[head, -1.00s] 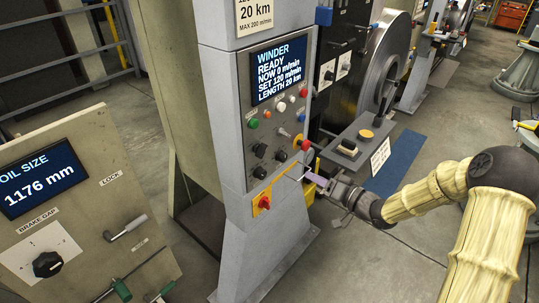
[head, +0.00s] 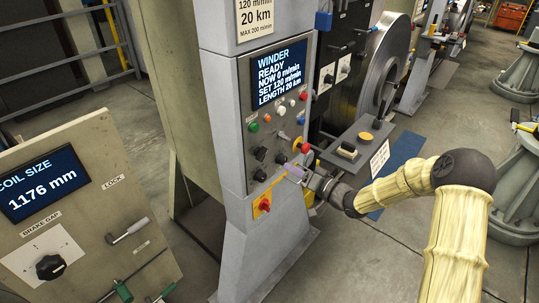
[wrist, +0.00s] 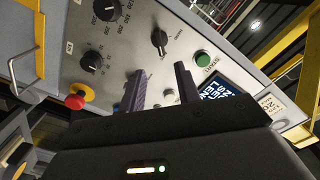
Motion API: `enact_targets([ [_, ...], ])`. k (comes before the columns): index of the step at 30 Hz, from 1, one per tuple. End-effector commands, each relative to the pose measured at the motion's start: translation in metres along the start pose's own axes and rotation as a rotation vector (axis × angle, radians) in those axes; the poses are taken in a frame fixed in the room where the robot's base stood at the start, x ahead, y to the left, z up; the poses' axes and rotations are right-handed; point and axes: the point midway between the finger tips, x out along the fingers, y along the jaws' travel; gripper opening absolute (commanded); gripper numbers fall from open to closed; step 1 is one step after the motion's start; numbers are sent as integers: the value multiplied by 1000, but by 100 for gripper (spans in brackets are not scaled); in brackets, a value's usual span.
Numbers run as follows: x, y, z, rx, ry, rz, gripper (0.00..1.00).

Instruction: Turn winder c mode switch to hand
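The winder's grey control panel (head: 272,130) stands in the middle of the head view, its screen reading WINDER READY. A black pointer switch (wrist: 159,42) beside the green button (wrist: 202,59) looks like the mode switch; it also shows in the head view (head: 260,153). Its labels are too small to read, and I cannot tell whether this is winder c. My gripper (wrist: 160,88) is open and empty, its two dark fingers apart in front of the panel. In the head view my gripper (head: 294,171) is at the panel's lower right edge. The fingers are not around the switch.
A red emergency stop (wrist: 75,102) sticks out on a yellow base beside two scaled knobs (wrist: 90,65). A yellow-plated red switch (head: 264,205) is lower on the column. A bent metal handle (wrist: 25,72) is at left in the wrist view.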

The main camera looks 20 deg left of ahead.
Motion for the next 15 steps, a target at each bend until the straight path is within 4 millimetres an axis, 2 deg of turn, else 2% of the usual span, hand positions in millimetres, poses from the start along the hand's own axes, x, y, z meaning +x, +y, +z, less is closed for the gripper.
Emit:
enact_targets([
  [3,22,-2,0,1,-1,-2,33],
  [15,89,-2,0,1,-1,-2,33],
])
